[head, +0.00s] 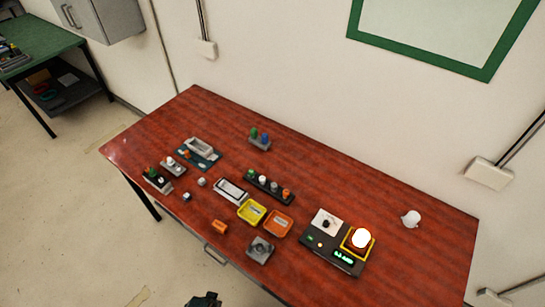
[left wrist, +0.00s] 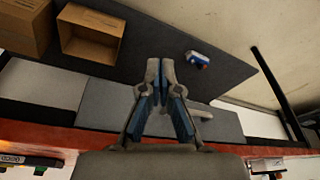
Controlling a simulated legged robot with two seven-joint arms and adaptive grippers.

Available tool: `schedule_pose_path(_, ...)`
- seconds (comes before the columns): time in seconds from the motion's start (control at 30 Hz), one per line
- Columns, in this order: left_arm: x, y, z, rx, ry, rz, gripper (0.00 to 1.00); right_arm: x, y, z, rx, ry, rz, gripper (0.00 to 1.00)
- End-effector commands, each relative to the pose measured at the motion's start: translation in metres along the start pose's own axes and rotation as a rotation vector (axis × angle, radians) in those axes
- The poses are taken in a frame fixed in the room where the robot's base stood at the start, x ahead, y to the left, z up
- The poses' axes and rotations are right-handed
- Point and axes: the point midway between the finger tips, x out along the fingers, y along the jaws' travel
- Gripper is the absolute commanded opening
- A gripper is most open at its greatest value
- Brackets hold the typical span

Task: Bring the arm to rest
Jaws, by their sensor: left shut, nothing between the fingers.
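My left gripper (left wrist: 160,64) shows in the left wrist view with its two fingertips together and nothing between them. Its blue-lined fingers stand clear of the objects around. In the head view only a small dark piece shows at the bottom edge, left of centre; I cannot tell which part it is. My right gripper is in neither view. The red-brown table (head: 330,170) holds several small devices and trays, and its red edge (left wrist: 130,142) crosses the bottom of the left wrist view.
A yellow tray (head: 251,212), an orange tray (head: 278,224), a dark device with a glowing lamp (head: 361,238) and a white mug (head: 411,219) stand on the table. Open cardboard boxes (left wrist: 90,35) lie on a dark surface in the left wrist view. The table's back is mostly clear.

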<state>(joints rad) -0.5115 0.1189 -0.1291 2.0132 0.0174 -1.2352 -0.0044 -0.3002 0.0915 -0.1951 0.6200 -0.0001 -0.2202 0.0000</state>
Motion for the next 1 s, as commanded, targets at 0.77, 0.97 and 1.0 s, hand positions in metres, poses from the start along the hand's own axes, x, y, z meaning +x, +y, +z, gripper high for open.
schedule_pose_path(0.77, 0.29, 0.015, 0.285, 0.039, -0.165, 0.016, 0.0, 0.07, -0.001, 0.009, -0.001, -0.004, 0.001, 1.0)
schedule_pose_path(0.97, 0.291, 0.014, 0.295, 0.039, -0.167, 0.017, 0.0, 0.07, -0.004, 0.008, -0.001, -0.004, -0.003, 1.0)
schedule_pose_path(1.0, 0.291, 0.014, 0.295, 0.04, -0.167, 0.016, 0.0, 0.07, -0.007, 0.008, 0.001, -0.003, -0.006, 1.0)
